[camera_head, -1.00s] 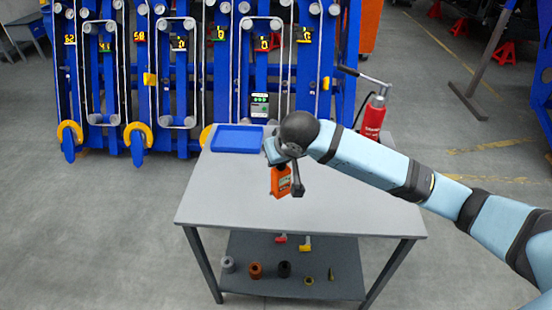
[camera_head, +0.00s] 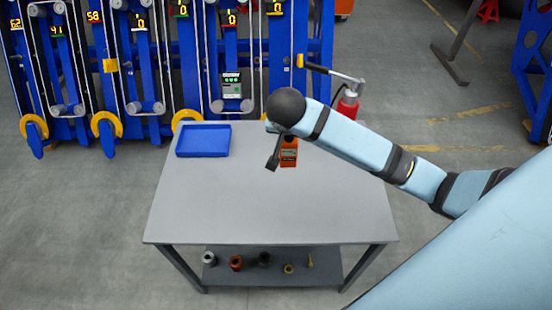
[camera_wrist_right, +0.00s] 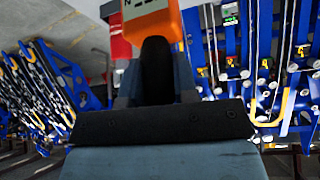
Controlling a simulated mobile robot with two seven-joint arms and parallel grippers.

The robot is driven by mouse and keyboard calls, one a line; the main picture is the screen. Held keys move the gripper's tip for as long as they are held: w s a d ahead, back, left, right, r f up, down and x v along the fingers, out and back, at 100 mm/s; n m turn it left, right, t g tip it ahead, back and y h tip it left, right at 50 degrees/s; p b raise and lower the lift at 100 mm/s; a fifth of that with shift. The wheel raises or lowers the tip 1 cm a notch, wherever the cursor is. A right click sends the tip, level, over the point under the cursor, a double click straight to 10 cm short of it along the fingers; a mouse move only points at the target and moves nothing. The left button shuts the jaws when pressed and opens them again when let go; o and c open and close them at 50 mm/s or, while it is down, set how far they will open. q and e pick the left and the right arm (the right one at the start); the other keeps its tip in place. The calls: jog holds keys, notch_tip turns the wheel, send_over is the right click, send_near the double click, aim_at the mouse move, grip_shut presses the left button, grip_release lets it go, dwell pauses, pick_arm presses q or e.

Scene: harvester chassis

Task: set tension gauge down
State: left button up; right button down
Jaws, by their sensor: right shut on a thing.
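The tension gauge is an orange handheld device (camera_head: 289,154) with a dark face, above the far part of the grey table (camera_head: 270,205). My right gripper (camera_head: 283,137) is shut on it, mostly hidden behind my dark wrist. In the right wrist view, the orange gauge (camera_wrist_right: 152,22) sits between the fingers at the top, partly hidden by a dark gripper part. Whether the gauge touches the tabletop cannot be told. My left gripper is not in view.
A blue tray (camera_head: 203,140) lies at the table's far left corner. A red bottle-like tool with a handle (camera_head: 347,104) stands at the far right. The blue chassis frame (camera_head: 170,60) rises behind. Several small parts (camera_head: 236,263) lie on the lower shelf. The tabletop's front is clear.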

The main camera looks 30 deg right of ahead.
notch_tip(320, 180, down, 19)
jog(key=shift+f+p, duration=0.2)
jog(key=shift+p, duration=0.25)
jog(key=shift+s, duration=0.1)
jog(key=c, duration=0.9)
grip_release()
jog(key=shift+f, duration=0.1)
jog(key=v, duration=1.2)
jog(key=s+a+f+n+t+y, duration=0.2)
jog(key=s+a+f+n+y, duration=0.35)
jog(key=a+f, duration=0.3)
jog(key=s+f+n+t, duration=0.1)
jog(key=s+n, duration=0.1)
jog(key=s+f+n+t+y, duration=0.1)
jog(key=s+n, duration=0.1)
jog(key=s, duration=0.1)
jog(key=s+f+n+t+y, duration=0.1)
jog(key=s+f+n+t, duration=0.1)
jog(key=s, duration=0.1)
jog(key=shift+d+f+b, duration=0.1)
jog(key=shift+d+b, duration=0.2)
jog(key=shift+d, duration=0.1)
